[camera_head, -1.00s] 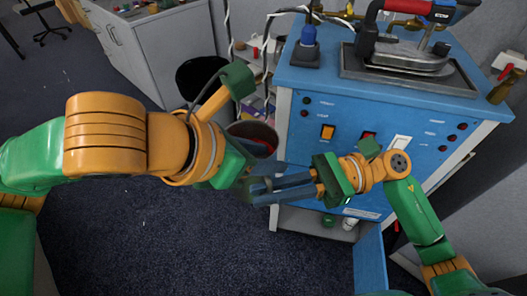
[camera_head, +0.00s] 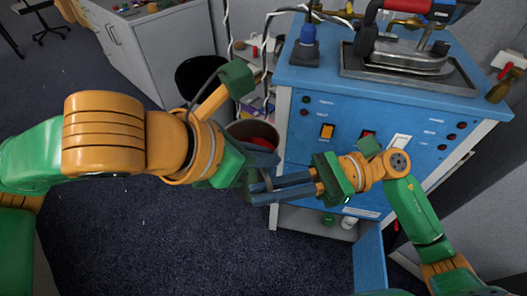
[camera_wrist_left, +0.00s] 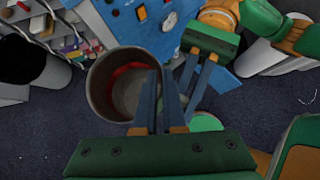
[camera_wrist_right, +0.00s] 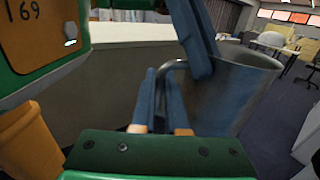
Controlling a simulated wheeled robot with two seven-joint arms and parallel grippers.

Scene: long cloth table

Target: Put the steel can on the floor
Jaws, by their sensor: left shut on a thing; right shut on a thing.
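The steel can (camera_head: 240,129) is a grey, round, open-topped container with something red inside, mostly hidden by my left gripper in the head view. The left wrist view looks down into the can (camera_wrist_left: 101,91); the right wrist view shows its outer side (camera_wrist_right: 235,92) and a curved handle. My left gripper (camera_wrist_left: 164,75) is shut on the can's rim, its fingers pointing down over the wall. My right gripper (camera_wrist_right: 163,80) is shut at the handle, lower on the side; it also shows in the head view (camera_head: 254,190). I cannot tell the can's height over the floor.
A black bin (camera_head: 200,78) and a grey cabinet (camera_head: 165,50) are behind to the left. Dark carpet (camera_head: 190,240) in front is clear.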

